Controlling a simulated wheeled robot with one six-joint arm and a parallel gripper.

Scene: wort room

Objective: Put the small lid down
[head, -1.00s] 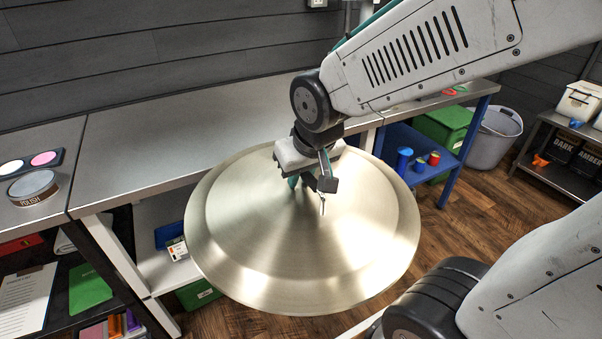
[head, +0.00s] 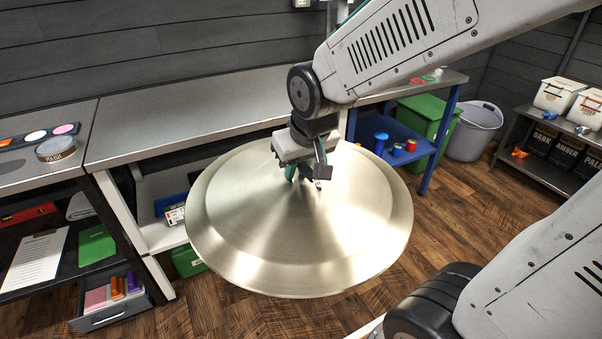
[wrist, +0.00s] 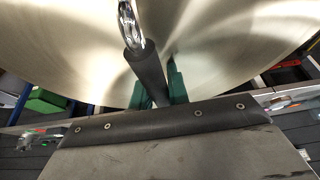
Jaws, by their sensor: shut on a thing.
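The lid (head: 240,245) is a wide, shallow metal cone, held roughly level in the air in front of the long bench in the head view. My gripper (head: 306,178) is above its centre and shut on it. In the wrist view the lid (wrist: 225,45) fills the upper part, and the green fingers of my gripper (wrist: 158,90) sit close together against it.
The long grey bench top (head: 200,115) behind the lid is mostly clear. A round tin (head: 56,148) stands on the left bench. A blue shelf (head: 400,158) holds small spools, beside a green bin (head: 428,118) and a grey tub (head: 474,132). Wooden floor (head: 440,230) is open at right.

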